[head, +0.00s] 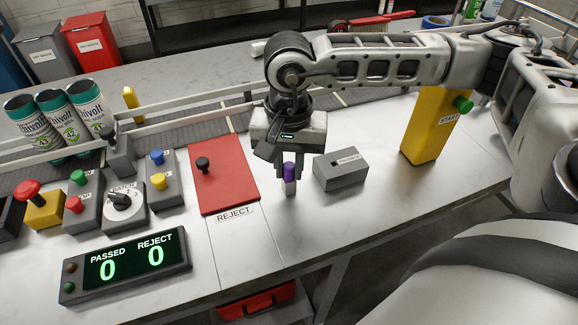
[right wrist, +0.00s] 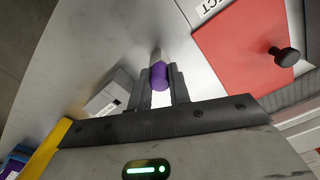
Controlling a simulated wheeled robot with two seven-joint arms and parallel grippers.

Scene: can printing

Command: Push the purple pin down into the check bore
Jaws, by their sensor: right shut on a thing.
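The purple pin (head: 289,171) has a purple upper part and a pale metal lower part. My right gripper (head: 290,178) is shut on it and points down, holding it upright at the counter's front. I cannot tell whether its lower end touches the counter. The pin also shows between the fingers in the right wrist view (right wrist: 159,75). A grey block (head: 341,170) with a small label stands just right of the pin, apart from it. It also shows in the right wrist view (right wrist: 108,95). My left gripper is not in view.
A red reject plate (head: 225,188) with a black knob lies left of the pin. A yellow start post (head: 430,125) stands to the right. A counter display (head: 125,265), button boxes and several cans (head: 70,118) are at the left. The counter in front of the pin is clear.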

